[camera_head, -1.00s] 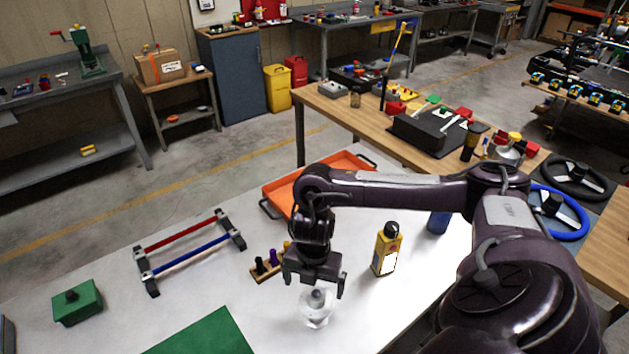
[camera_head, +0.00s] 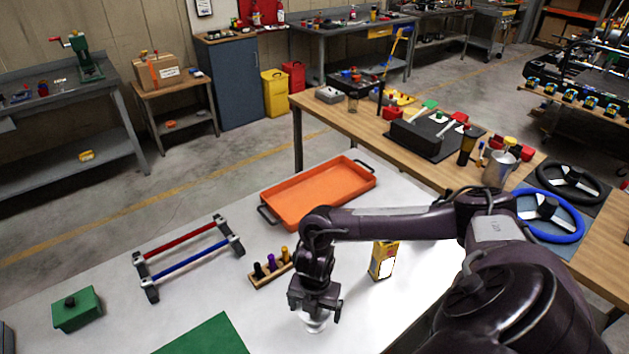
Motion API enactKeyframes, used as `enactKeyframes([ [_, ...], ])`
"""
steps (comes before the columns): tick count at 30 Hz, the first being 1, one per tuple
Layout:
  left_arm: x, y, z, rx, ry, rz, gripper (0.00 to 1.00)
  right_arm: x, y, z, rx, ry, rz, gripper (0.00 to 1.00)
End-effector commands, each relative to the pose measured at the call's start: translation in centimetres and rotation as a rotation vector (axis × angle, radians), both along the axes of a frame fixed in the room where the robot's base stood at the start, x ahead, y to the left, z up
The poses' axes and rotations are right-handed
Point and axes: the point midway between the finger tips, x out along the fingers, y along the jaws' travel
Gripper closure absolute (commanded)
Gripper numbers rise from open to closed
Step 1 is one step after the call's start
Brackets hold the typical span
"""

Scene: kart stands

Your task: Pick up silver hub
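The silver hub (camera_head: 314,325) stands on the white table at the lower middle of the head view. Its upper part is hidden by my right gripper. My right gripper (camera_head: 315,309) points down right over the hub, and its fingers are spread apart on either side of the hub's top. Whether a finger touches the hub cannot be seen. My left gripper is not in view.
A rack of small coloured pegs (camera_head: 271,267) is just to the left. An orange tray (camera_head: 319,191), a red and blue bar frame (camera_head: 190,257) and a green mat (camera_head: 207,337) are also near.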

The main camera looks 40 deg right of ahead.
Motion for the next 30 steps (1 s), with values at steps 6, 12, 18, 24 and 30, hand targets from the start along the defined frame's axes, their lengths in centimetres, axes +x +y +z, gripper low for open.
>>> enactKeyframes([
  [6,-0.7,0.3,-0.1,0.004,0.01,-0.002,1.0,0.0,0.0,0.0,0.0,0.0,0.0,0.39],
  [12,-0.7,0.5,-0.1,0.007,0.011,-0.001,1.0,0.1,0.0,0.1,0.0,-0.002,0.0,0.57],
  [18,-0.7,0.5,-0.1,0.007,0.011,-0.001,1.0,0.1,0.0,0.2,0.0,-0.002,0.0,0.57],
  [24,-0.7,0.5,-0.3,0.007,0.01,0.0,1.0,0.2,0.1,1.4,0.002,-0.003,0.001,0.57],
  [30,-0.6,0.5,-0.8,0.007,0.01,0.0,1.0,0.2,0.0,4.8,0.002,-0.007,0.003,0.57],
])
